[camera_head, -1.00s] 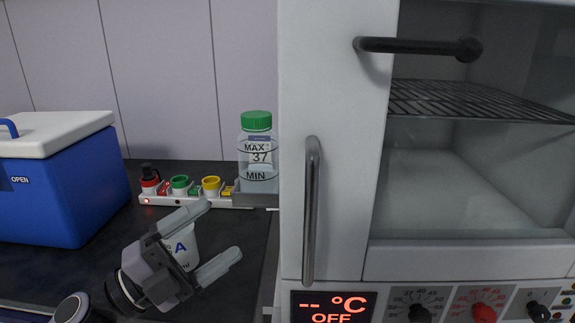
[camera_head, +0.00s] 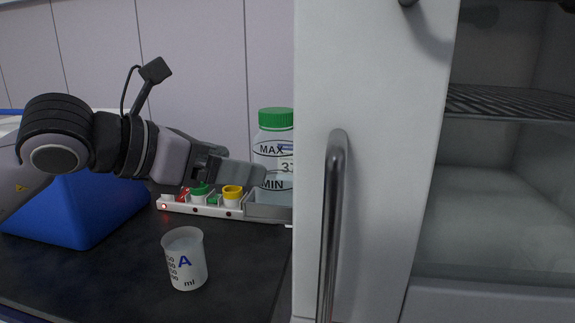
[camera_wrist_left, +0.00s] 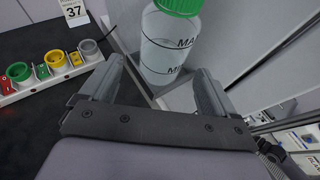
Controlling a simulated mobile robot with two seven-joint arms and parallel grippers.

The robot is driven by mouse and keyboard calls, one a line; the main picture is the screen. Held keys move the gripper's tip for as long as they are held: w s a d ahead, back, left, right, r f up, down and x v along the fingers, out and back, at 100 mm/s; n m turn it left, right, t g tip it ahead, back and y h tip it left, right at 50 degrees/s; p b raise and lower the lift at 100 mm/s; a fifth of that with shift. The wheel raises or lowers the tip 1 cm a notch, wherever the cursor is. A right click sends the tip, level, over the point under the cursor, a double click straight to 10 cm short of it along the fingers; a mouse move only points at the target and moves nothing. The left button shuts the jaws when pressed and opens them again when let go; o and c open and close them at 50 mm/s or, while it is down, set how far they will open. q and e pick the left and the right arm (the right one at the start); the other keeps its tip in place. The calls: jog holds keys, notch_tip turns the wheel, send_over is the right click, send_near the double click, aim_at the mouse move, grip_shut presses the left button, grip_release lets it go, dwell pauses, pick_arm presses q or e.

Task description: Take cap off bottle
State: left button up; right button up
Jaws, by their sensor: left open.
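The clear bottle (camera_head: 268,155) with MAX and MIN marks stands upright on a grey holder at the back. Its green cap (camera_head: 276,118) is on its top. In the left wrist view the bottle (camera_wrist_left: 164,55) stands ahead of the fingertips, with the green cap (camera_wrist_left: 181,5) cut by the top edge. My left gripper (camera_head: 262,175) is open in front of the bottle's lower part, and its fingers hide some of it. In the left wrist view the left gripper (camera_wrist_left: 157,78) has its fingers spread on both sides of the bottle's lower end. My right gripper is not in view.
A white cabinet door with a metal handle (camera_head: 333,220) stands close to the bottle's right. A beaker marked A (camera_head: 186,262) stands on the dark bench. A white strip (camera_head: 205,208) with coloured rings lies left of the bottle. A blue cooler (camera_head: 75,215) is behind my arm.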

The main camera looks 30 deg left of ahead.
aim_at(278, 161)
pick_arm(q)
jog(key=p+x, duration=0.1)
jog(key=x, duration=0.2)
jog(key=p+x, duration=0.1)
jog(key=x, duration=0.2)
jog(key=shift+s+d+r, duration=0.15)
jog(key=shift+d, duration=0.2)
jog(key=shift+w+f, duration=0.2)
jog(key=shift+w, duration=0.05)
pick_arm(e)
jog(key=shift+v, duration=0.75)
pick_arm(q)
jog(key=shift+c, duration=0.4)
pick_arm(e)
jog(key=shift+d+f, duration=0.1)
pick_arm(q)
jog(key=shift+r, duration=0.1)
jog(key=c, duration=1.2)
jog(key=shift+r, duration=0.1)
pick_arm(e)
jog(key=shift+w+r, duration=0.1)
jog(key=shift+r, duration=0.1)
